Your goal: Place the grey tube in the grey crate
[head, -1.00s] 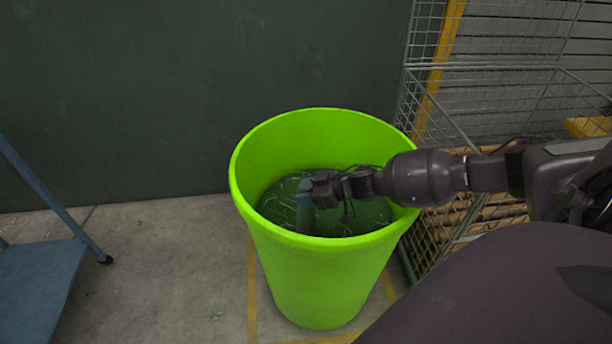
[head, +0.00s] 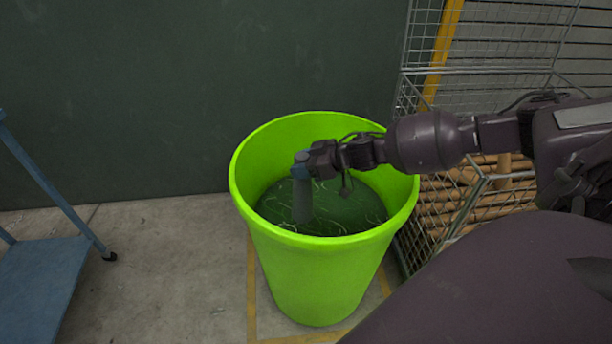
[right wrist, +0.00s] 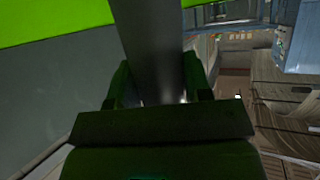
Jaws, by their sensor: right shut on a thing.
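The grey tube (head: 303,203) hangs upright inside the bright green bin (head: 320,275), with a bluish top end. My right gripper (head: 308,162) is shut on the tube near its top, just within the bin's rim. In the right wrist view the tube (right wrist: 155,40) runs up between the two fingers. The tube's lower end is over or at the dark contents of the bin; I cannot tell if it touches them. I cannot make out a grey crate in these frames. My left gripper is out of view.
A wire mesh cage (head: 480,70) with stacked brown rolls (head: 470,200) stands right of the bin. A blue cart (head: 45,270) is at the left edge. A dark green wall (head: 200,90) is behind. The concrete floor (head: 165,270) between cart and bin is clear.

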